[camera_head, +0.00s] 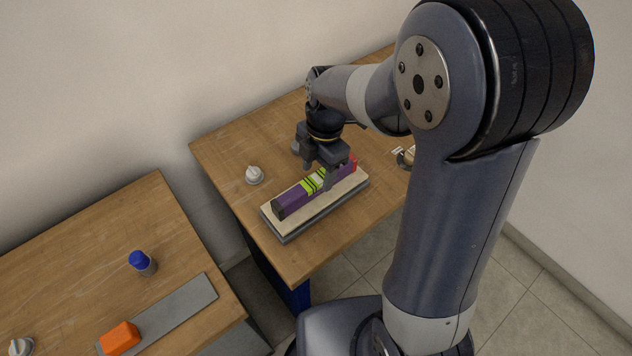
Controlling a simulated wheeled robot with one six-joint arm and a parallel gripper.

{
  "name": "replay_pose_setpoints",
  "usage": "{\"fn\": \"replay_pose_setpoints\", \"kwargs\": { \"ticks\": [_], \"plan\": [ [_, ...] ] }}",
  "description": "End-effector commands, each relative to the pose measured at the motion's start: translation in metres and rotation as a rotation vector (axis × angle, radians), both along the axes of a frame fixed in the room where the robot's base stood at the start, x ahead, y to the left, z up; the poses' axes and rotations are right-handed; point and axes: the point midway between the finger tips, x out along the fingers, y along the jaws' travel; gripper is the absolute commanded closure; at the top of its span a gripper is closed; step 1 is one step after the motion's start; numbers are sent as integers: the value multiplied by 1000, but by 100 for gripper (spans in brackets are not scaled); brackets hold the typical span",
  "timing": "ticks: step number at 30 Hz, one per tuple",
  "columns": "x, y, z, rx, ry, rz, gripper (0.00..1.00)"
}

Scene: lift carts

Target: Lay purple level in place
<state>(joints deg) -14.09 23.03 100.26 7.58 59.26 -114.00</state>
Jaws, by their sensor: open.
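The purple level (294,198) is a long purple bar with yellow-green marks near its middle and a red part at its far right end. It lies lengthwise on a pale board with a grey base (288,233), on the right-hand wooden table. My gripper (331,179) is open and points down over the right half of the level. Its fingers are close around or beside the bar; contact cannot be told. The gripper hides part of the level.
A white-grey knob-like item (254,175) stands left of the board. The left table (75,261) holds a blue-capped bottle (142,263), an orange block (120,338) and a grey strip (178,308). A gap separates the tables. Small items (405,156) lie right of the board.

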Motion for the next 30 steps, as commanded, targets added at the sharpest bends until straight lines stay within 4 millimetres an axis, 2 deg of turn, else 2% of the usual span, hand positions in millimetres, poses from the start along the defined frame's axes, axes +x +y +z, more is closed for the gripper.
{"fn": "replay_pose_setpoints", "kwargs": {
  "ticks": [7,16,30],
  "plan": [
    [-6,4,-32,-1,4,0,45],
    [-6,5,-36,-1,1,0,45],
    [-6,4,-36,0,0,0,84]
  ]
}}
